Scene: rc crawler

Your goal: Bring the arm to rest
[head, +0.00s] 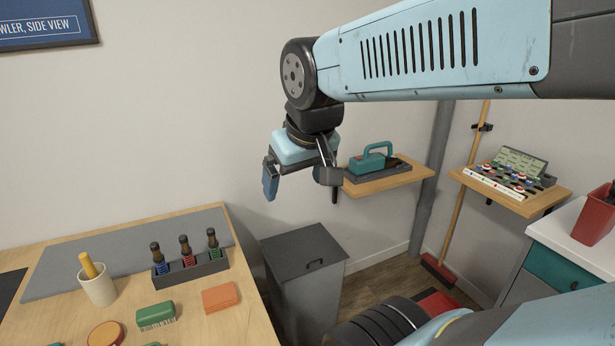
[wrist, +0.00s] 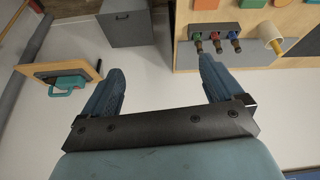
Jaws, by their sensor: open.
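My gripper (head: 298,184) hangs from my light blue arm near the middle of the head view, with its fingers pointing down. The jaws are apart and nothing is between them. In the wrist view the two blue fingers of my gripper (wrist: 160,88) also stand wide apart, with only bare wall between them.
A workbench (head: 190,322) at left holds a rack (head: 190,269) of three bottles, a cup (head: 98,287) and brushes. A grey lidded bin (head: 304,270) stands beside it. A wall shelf (head: 385,180) carries a teal tool (head: 371,161); another shelf (head: 512,196) holds a game board.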

